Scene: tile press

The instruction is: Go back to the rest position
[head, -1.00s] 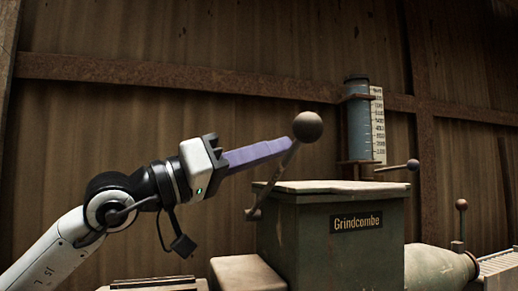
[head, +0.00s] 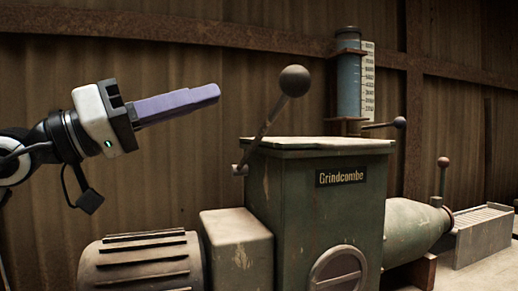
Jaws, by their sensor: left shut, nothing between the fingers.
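My left gripper (head: 214,92) comes in from the left, at upper left of the head view. Its purple fingers are shut together with nothing between them. They point right, toward the lever with the dark ball knob (head: 294,80), and are apart from it. The lever stands tilted up to the right on the side of the green press (head: 310,215) labelled Grindcombe. My right gripper is not in view.
A ribbed motor housing (head: 143,265) and a pale block (head: 238,250) sit left of the press. A blue cylinder with a scale (head: 348,85) rises behind it. A green cone-shaped barrel (head: 415,228) and a grey slatted unit (head: 484,235) lie to the right. A corrugated wall stands behind.

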